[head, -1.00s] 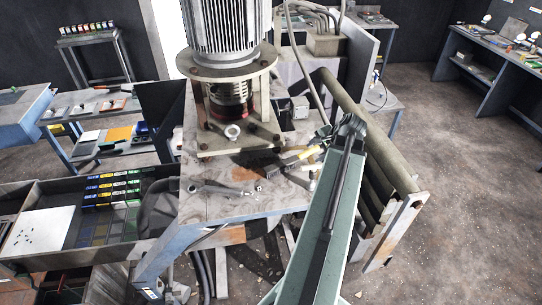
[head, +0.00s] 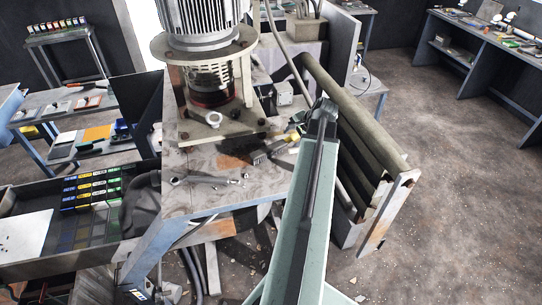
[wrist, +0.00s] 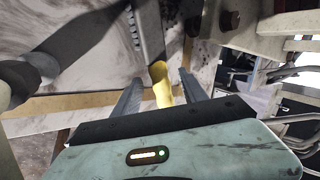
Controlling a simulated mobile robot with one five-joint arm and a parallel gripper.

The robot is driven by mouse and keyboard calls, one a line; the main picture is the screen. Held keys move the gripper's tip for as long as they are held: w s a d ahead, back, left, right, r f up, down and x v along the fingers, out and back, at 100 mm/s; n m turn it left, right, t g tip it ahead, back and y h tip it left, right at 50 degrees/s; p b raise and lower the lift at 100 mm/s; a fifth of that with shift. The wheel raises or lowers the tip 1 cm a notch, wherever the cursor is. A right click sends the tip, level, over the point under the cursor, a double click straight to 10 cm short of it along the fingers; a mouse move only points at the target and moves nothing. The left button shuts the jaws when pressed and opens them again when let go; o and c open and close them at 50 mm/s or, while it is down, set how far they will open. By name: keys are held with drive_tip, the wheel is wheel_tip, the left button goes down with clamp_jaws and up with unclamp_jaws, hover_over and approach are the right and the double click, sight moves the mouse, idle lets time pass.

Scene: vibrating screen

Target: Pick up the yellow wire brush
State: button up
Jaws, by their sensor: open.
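The yellow wire brush (head: 292,136) lies on the machine's worn metal deck (head: 225,193). Its dark brush head (head: 262,155) points left, and my arm covers part of the handle end in the head view. In the wrist view the yellow handle (wrist: 161,84) stands between my two fingers, with the grey bristled strip (wrist: 148,30) running away above it. My gripper (wrist: 159,82) is open, one finger on each side of the handle. I cannot tell whether either finger touches it. In the head view the fingers are hidden at my arm's far end.
A large motor on a flanged mount (head: 206,45) stands just behind the brush. A wrench (head: 205,181) and small bolts lie on the deck's left part. A thick roller (head: 355,115) and side frame (head: 395,210) stand close to my arm's right. Open floor lies farther right.

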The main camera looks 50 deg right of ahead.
drive_tip(key=shift+w+f, duration=0.2)
drive_tip(key=shift+f, duration=0.25)
drive_tip(key=shift+s+r, duration=0.1)
drive_tip(key=shift+r, duration=0.1)
drive_tip(key=shift+c, duration=0.2)
clamp_jaws()
drive_tip(key=shift+r, duration=0.1)
drive_tip(key=shift+r+p, duration=0.6)
drive_tip(key=shift+p, duration=0.25)
wheel_tip(320, 180, up, 3)
drive_tip(key=p, duration=0.3)
drive_tip(key=shift+d, duration=0.15)
drive_tip(key=s+d, duration=0.3)
drive_tip(key=d, duration=0.4)
drive_tip(key=s+d, duration=0.3)
drive_tip(key=d, duration=0.4)
drive_tip(key=shift+d+r+p, duration=0.3)
drive_tip(key=shift+d+p, duration=0.05)
